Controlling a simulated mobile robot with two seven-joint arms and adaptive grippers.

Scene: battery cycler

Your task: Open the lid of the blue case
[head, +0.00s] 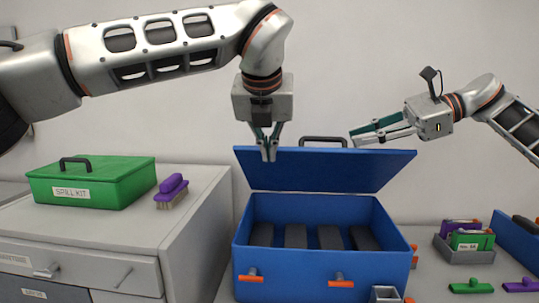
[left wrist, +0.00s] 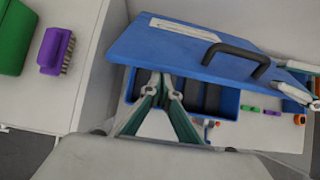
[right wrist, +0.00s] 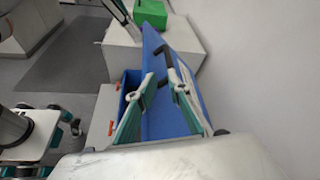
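The blue case (head: 320,262) stands on the counter with its hinged lid (head: 325,172) raised and tilted. Dark blocks lie inside. The lid's black handle (head: 322,140) shows behind its upper edge, and also in the left wrist view (left wrist: 238,52). My left gripper (head: 267,150) points down at the lid's upper left edge, fingers together; I cannot tell whether they touch it. My right gripper (head: 353,137) is open, level with the lid's upper edge right of the handle. In the right wrist view the lid (right wrist: 166,118) shows between its fingers.
A green spill kit box (head: 95,183) and a purple brush (head: 172,190) sit on the grey cabinet at left. Two orange latches (head: 250,275) (head: 341,281) hang on the case front. A grey bin (head: 465,248) with packs stands at right.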

